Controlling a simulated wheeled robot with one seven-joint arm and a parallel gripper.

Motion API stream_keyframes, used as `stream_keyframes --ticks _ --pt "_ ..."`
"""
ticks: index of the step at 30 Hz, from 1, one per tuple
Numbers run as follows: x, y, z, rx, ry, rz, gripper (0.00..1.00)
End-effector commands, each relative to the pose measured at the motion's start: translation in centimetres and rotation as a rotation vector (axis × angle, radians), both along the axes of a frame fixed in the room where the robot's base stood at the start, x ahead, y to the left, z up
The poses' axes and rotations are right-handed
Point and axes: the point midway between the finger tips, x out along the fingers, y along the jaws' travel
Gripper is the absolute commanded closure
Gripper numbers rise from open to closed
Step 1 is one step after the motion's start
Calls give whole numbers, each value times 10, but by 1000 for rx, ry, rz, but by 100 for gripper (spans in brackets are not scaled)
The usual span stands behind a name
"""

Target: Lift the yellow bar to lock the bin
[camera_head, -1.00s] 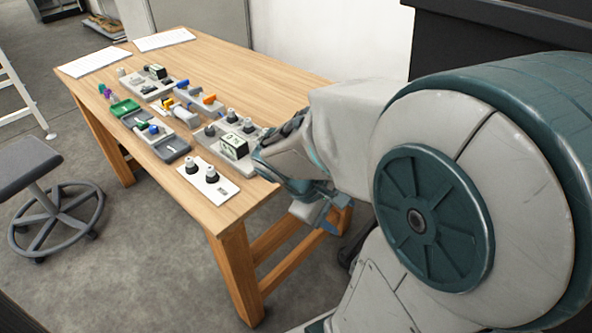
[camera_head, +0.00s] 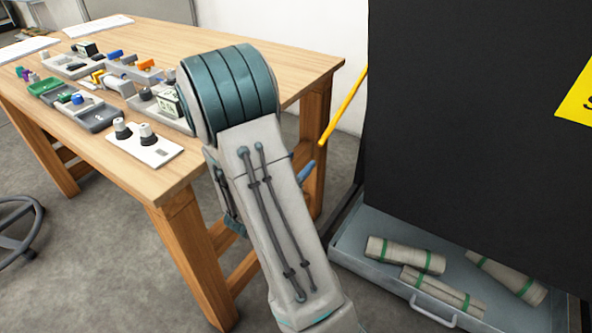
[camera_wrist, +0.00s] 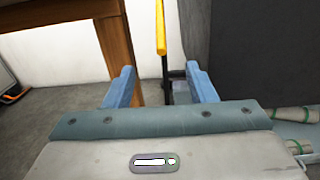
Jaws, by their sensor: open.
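The yellow bar (camera_head: 344,106) slants beside the left edge of a large black bin (camera_head: 455,110) in the head view. In the wrist view the yellow bar (camera_wrist: 161,26) hangs into the picture from the top, near its middle. My gripper (camera_wrist: 162,75) is open, with its two blue fingers apart and nothing between them that I can see held. The bar's lower end lies beyond and above the fingertips, about midway between them. In the head view my arm mostly hides the gripper; only a blue finger shows.
A wooden table (camera_head: 290,68) with trays and small parts stands left of my arm. A grey drawer (camera_head: 352,243) with rolled cloths (camera_head: 405,254) sits low under the bin. A wooden table leg (camera_wrist: 112,45) is close left of the fingers in the wrist view.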

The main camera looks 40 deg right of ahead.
Motion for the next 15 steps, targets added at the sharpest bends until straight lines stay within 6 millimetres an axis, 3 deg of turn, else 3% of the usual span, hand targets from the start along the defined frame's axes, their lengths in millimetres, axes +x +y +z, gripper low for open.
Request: stream_keyframes --ticks 15 --pt "22 -56 1 1 -3 -5 49"
